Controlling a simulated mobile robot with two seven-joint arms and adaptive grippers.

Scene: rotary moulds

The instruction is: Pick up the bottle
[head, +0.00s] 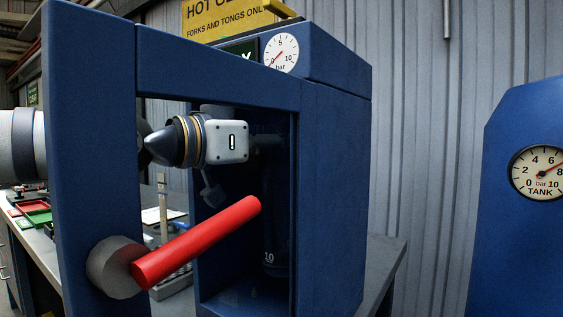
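My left gripper (228,142) reaches from the left through the open side of a blue machine frame (335,190). Its pale body is inside the chamber, and a grey finger link (211,190) hangs below it. The fingertips are lost in the dark interior, so I cannot tell whether they are open or shut, or touching anything. I cannot clearly make out a bottle. A dark upright shape (275,215) with a small "10" near its foot stands in the chamber below and right of the gripper. I cannot tell what it is. My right gripper is not in view.
A red lever handle (200,240) on a grey hub (115,267) sticks out across the front of the opening. A pressure gauge (281,52) tops the machine. A blue tank unit (520,220) stands at right. Red and green trays (33,213) lie on a left bench.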

